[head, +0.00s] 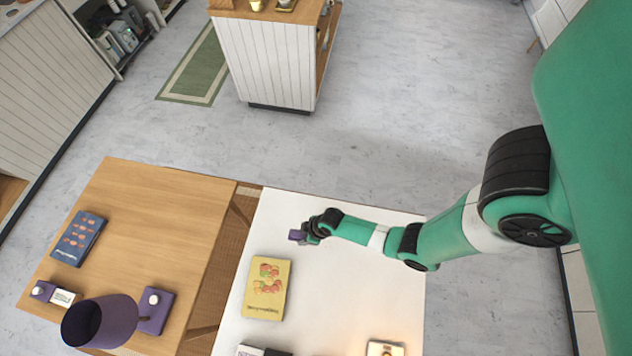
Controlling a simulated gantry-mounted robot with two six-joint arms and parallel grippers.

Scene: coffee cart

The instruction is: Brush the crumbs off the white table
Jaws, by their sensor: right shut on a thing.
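The white table (335,280) fills the lower middle of the head view. My right arm comes in from the right and reaches over it. My right gripper (308,235) is over the table's far left part, shut on a small purple thing (297,236). I cannot tell whether this purple thing is a brush, or whether it touches the tabletop. No crumbs can be made out on the white surface at this size. My left gripper is not in view.
A yellow book (266,287) lies on the white table, left of centre. A small framed item (385,348) is at its near edge. The wooden table (150,220) on the left holds a blue book (78,238). A purple cylindrical object (100,322) shows at lower left.

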